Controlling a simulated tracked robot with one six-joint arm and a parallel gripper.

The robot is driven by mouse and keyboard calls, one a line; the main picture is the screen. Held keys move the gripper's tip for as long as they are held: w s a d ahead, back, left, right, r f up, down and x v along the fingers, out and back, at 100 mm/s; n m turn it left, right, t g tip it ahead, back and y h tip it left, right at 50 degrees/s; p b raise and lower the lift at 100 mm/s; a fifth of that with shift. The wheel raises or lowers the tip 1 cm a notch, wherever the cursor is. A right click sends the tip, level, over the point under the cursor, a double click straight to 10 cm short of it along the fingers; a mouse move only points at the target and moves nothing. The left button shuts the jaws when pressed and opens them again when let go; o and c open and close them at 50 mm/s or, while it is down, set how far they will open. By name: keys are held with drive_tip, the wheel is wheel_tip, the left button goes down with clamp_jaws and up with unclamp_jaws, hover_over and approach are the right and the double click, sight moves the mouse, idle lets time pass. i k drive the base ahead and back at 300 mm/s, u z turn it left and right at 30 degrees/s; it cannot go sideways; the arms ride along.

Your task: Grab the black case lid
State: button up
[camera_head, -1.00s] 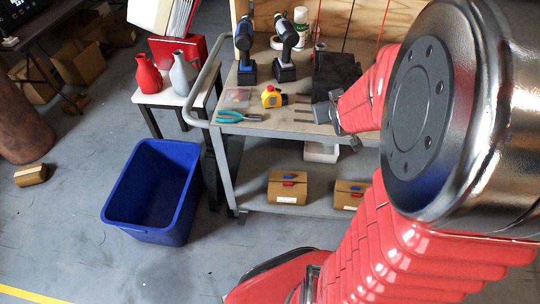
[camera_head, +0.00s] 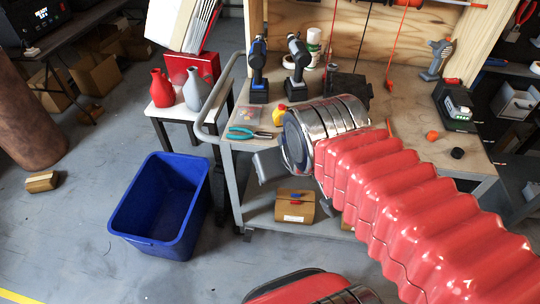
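A flat black piece (camera_head: 347,84), which looks like the black case lid, lies on the workbench top behind my arm. Its near part is hidden by my silver wrist, so I cannot see its full shape. My gripper (camera_head: 295,187) hangs in front of the bench's near edge, left of and nearer to me than the black piece. One grey finger shows left of the wrist and the tip of another shows below it. The fingers are well apart, with nothing seen between them. The wrist hides the rest of the gripper.
Two drills (camera_head: 258,72), teal pliers (camera_head: 250,133) and a yellow tape measure (camera_head: 279,114) share the bench top (camera_head: 410,85). A black box with green (camera_head: 456,108) stands at its right. A blue bin (camera_head: 165,205) stands on the floor left of the bench.

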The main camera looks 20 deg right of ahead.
sight(336, 83)
drive_tip(key=z, duration=1.1)
drive_tip(key=k, duration=0.65)
drive_tip(key=u, duration=0.2)
drive_tip(key=i, duration=0.8)
drive_tip(key=u, duration=0.1)
